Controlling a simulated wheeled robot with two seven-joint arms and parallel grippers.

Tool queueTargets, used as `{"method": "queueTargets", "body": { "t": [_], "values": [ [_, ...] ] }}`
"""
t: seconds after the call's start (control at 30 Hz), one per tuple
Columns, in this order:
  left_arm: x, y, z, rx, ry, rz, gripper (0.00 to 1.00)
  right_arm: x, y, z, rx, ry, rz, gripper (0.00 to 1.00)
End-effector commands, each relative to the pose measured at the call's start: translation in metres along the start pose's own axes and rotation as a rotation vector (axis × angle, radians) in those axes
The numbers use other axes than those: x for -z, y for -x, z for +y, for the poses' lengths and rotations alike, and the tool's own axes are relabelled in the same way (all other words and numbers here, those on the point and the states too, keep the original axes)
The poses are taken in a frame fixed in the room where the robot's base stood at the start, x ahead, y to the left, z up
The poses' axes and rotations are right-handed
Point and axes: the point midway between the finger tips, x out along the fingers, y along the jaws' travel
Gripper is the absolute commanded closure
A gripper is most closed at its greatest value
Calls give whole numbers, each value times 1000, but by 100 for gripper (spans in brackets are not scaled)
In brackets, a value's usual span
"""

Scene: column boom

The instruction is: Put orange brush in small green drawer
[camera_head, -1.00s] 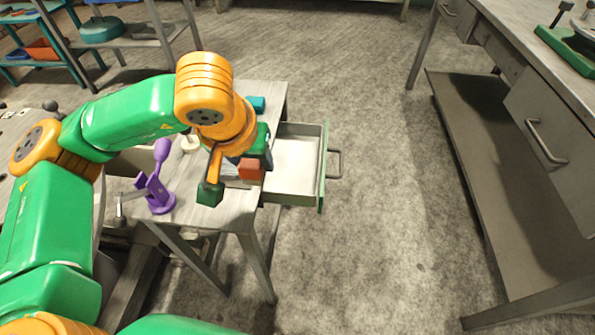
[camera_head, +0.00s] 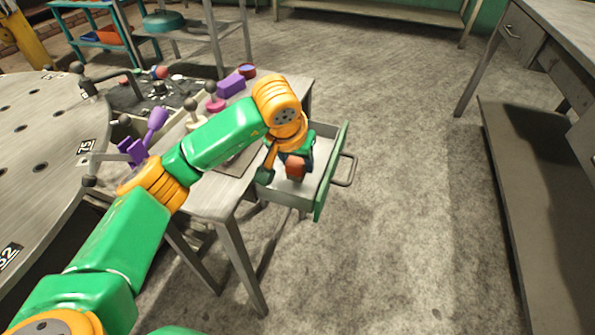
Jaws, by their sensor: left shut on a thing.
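The orange brush (camera_head: 296,167) shows as a small orange-red block at my left gripper (camera_head: 284,169). The gripper is shut on it and partly hides it. The small green drawer (camera_head: 330,178) is pulled open from the right side of the small table, with a green front, a grey handle and a pale inside. The gripper and brush are over the drawer's opening. I cannot tell whether the brush touches the drawer floor. My right gripper is not in view.
The small table (camera_head: 217,203) holds a purple block (camera_head: 231,85) and several knobbed parts. A purple stand (camera_head: 143,143) is at its left, beside a round grey table (camera_head: 35,140). A grey workbench (camera_head: 535,165) stands at right. The floor between is clear.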

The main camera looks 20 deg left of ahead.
Motion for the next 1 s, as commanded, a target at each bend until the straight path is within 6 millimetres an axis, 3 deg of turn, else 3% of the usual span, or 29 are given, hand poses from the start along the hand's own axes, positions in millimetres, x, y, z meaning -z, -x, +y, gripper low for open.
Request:
{"method": "queueTargets", "body": {
  "t": [0.13, 0.5, 0.53, 0.63, 0.9, 1.0],
  "values": [
    [-12, -24, 1, -2, -1, -5, 95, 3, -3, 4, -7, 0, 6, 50],
    [-14, -29, 0, -1, 0, -1, 95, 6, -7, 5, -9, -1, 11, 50],
    [-14, -29, 0, -1, 0, -1, 48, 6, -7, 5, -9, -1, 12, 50],
    [-14, -28, 0, -2, 0, -1, 21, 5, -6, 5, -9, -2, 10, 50],
    [-13, -28, 0, -2, 0, -1, 21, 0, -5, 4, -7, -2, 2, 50],
    [-11, -18, 0, -3, 0, 2, 21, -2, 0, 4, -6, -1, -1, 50]
  ]
}}
